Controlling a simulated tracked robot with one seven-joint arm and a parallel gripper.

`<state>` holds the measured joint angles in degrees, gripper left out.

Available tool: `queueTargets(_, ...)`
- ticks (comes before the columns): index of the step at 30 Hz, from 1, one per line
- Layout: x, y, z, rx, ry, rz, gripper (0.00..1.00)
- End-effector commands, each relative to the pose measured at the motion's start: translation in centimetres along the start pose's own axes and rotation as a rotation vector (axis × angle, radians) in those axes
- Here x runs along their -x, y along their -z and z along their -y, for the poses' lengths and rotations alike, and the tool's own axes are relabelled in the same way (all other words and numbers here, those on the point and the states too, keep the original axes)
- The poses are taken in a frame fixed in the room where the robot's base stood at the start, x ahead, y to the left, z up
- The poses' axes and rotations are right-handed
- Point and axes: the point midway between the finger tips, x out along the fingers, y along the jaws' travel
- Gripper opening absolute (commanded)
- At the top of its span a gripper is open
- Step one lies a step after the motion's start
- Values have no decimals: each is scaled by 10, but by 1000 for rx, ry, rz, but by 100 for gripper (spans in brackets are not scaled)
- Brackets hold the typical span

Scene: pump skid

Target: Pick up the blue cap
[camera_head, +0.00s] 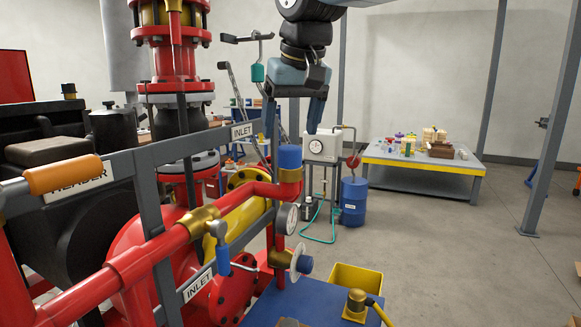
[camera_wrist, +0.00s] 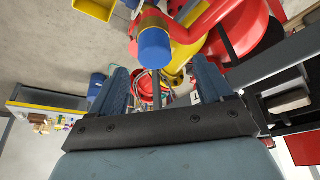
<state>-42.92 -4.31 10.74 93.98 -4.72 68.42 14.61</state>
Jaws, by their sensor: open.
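The blue cap (camera_head: 290,157) is a short cylinder sitting upright on the red pipe end (camera_head: 287,182). My gripper (camera_head: 293,122) hangs above it with fingers pointing down, apart and empty. In the wrist view the blue cap (camera_wrist: 155,47) shows just beyond the space between the two fingers of my gripper (camera_wrist: 159,72). The cap appears clear of both fingers; the exact gap cannot be told.
A yellow bin (camera_head: 358,281) stands at lower right. Open floor lies to the right.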

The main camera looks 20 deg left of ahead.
Motion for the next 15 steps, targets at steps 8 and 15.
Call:
queueTargets(8, -18, -1, -3, 0, -1, 1, 80)
queueTargets(15, -50, -1, -8, 0, -1, 1, 80)
